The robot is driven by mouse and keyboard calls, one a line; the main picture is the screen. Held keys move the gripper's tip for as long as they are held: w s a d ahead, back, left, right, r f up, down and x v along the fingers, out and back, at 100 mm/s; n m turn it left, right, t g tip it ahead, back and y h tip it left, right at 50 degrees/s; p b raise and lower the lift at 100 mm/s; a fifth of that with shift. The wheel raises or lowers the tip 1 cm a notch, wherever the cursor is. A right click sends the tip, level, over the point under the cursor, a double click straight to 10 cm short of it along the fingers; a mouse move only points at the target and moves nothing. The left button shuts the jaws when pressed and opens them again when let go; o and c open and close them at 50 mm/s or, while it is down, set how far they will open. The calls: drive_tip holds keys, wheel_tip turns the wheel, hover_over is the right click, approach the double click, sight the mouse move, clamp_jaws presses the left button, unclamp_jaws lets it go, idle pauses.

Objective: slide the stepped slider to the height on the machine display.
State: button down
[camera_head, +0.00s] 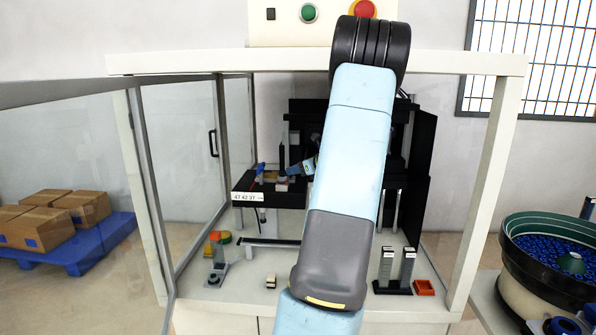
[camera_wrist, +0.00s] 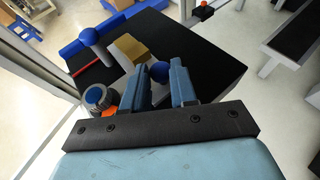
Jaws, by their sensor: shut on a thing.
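My gripper (camera_wrist: 166,80) is low over a black machine platform (camera_wrist: 205,50), with its two blue fingers close together. It is shut on a blue ball knob (camera_wrist: 158,70), which shows between the fingertips. A tan block (camera_wrist: 129,48) and a grey strip sit just beyond it; the knob seems to belong to this stepped slider, but the fingers hide the join. In the head view my gripper (camera_head: 306,166) shows small beside my arm. A white label (camera_head: 255,196) on the platform's front reads about "47 42 37" and a unit. I cannot make out a separate display.
A second blue ball knob (camera_wrist: 88,36) stands on the platform's far left, by a red strip. A ribbed round knob (camera_wrist: 97,96) is left of my fingers. The cream frame post (camera_head: 490,190) and glass door (camera_head: 180,150) flank the machine. A bowl feeder (camera_head: 520,255) stands right.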

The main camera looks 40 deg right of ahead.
drive_tip(key=shift+w+a, duration=0.6)
drive_tip(key=shift+w, duration=0.15)
drive_tip(key=c, duration=0.9)
unclamp_jaws()
drive_tip(key=shift+s, duration=0.1)
drive_tip(key=v, duration=1.3)
drive_tip(key=shift+s+r, duration=0.1)
drive_tip(key=shift+s, duration=0.25)
